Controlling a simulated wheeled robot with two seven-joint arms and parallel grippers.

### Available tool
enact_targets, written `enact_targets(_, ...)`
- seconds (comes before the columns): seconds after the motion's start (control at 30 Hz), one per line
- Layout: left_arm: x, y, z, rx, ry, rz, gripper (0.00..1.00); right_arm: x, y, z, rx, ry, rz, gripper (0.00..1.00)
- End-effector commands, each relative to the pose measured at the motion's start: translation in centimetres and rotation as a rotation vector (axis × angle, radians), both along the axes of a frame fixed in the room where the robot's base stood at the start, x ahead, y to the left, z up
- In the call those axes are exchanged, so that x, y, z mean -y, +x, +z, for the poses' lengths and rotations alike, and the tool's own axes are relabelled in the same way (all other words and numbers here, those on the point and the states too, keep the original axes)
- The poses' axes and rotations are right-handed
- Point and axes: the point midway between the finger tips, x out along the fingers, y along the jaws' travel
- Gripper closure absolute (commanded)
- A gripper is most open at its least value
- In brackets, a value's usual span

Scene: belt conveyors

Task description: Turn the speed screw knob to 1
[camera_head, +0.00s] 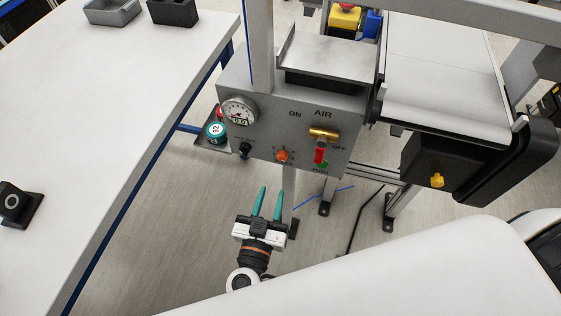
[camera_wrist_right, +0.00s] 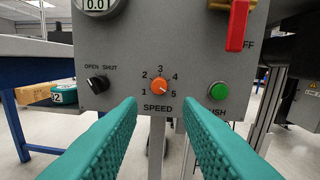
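The speed screw knob is a round orange knob (camera_wrist_right: 160,87) on the front of a grey control box, above the word SPEED, with numbers 1 to 5 around it. Its pale mark seems to point to the lower right, toward 5. It also shows in the head view (camera_head: 282,155) on the lower part of the box. My right gripper (camera_head: 273,190) has two teal fingers, spread apart and empty, in front of and below the knob. In the wrist view the open fingers (camera_wrist_right: 160,103) flank the knob's column without touching it. My left gripper is not in view.
The grey box (camera_head: 262,110) also carries a black OPEN/SHUT knob (camera_wrist_right: 97,84), a green push button (camera_wrist_right: 218,91), a red-handled air valve (camera_wrist_right: 238,27) and a gauge (camera_head: 239,110). A white table (camera_head: 110,110) stands left; a conveyor (camera_head: 440,70) stands right.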

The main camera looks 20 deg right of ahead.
Motion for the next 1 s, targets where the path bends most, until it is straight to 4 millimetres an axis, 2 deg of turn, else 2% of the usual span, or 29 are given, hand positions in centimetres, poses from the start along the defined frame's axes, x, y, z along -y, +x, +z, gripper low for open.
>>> enact_targets(0.3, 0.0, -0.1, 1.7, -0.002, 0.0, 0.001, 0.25, 3.4, 5.5, 0.3, -0.001, -0.004, 0.0, 0.68)
enact_targets(0.5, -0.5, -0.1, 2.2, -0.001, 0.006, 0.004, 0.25, 4.8, 7.8, 0.1, -0.004, -0.003, 0.002, 0.68)
enact_targets(0.63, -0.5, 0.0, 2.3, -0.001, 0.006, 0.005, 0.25, 5.2, 8.5, 0.0, -0.004, -0.002, 0.001, 0.68)
enact_targets(0.93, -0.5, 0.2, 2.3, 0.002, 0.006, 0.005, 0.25, 5.3, 8.6, -0.1, -0.005, -0.002, 0.001, 0.68)
enact_targets(1.0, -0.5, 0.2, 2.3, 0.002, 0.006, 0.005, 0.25, 5.3, 8.6, -0.1, -0.005, -0.002, 0.001, 0.79)
